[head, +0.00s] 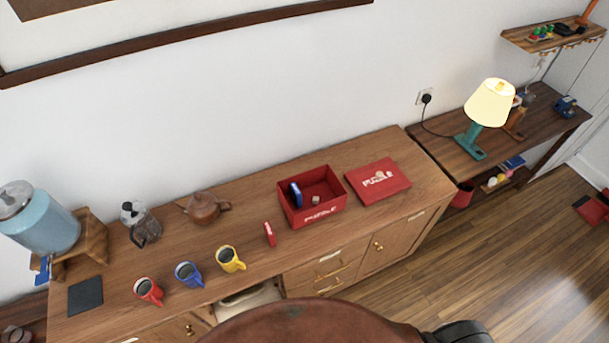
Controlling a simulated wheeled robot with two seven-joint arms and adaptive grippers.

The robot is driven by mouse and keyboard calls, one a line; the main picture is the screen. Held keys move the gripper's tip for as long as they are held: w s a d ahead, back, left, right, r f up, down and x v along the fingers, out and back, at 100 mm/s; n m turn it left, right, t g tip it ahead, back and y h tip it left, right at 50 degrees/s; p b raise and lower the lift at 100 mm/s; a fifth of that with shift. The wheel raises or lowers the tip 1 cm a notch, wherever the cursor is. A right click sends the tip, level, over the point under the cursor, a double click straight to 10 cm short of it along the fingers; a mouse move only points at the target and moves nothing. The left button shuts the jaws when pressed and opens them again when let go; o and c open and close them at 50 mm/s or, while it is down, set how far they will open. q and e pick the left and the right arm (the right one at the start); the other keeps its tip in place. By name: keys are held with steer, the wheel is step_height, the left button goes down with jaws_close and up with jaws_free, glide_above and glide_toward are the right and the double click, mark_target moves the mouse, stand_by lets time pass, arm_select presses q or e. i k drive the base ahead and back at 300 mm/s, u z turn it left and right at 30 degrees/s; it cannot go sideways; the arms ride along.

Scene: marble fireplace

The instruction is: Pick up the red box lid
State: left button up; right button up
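The red box lid (378,181) lies flat on the right part of the wooden sideboard, with white "PUZZLE" lettering facing up. The open red box (312,212) stands just left of it, with the same lettering on its front. Inside the box are a blue item (295,194) and a small pale block (315,199). Neither of my grippers can be made out in the head view, and nothing touches the lid.
A small red item (270,234) stands left of the box. Yellow (229,259), blue (188,274) and red (148,291) mugs, a teapot (203,208) and a blue dispenser (38,225) stand further left. A lit lamp (488,105) is right. A brown rounded surface (305,325) covers the bottom.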

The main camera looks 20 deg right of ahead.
mark_target(374, 181)
steer(key=z, duration=1.25)
